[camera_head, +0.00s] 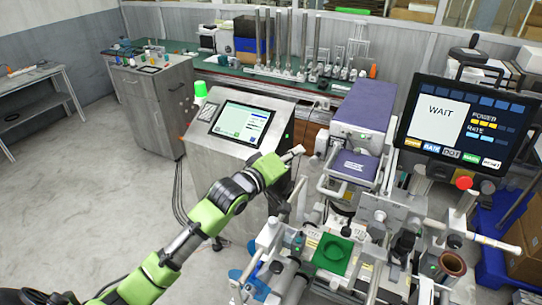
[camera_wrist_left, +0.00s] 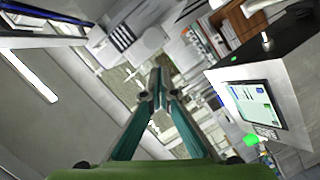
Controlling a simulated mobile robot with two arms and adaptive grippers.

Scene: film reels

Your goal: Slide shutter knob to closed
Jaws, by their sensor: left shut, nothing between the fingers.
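My left arm reaches in from the lower left of the head view. Its gripper (camera_head: 298,150) hangs above the floor gap between the steel console and the machine, apart from both. In the left wrist view the two teal fingers (camera_wrist_left: 158,72) meet at their tips, shut and empty. The machine (camera_head: 362,110) with a purple-grey top stands to the right of the gripper. A purple-lidded unit (camera_head: 354,165) sits on its front. I cannot pick out the shutter knob for certain among the small fittings. My right gripper is not clearly seen.
The steel console (camera_head: 195,145) with a lit screen (camera_head: 240,122) stands left of the gripper. A monitor (camera_head: 465,125) reading WAIT stands at the right, above a red button (camera_head: 464,182). A green square holder (camera_head: 332,254) lies among metal fixtures. Open floor lies at the left.

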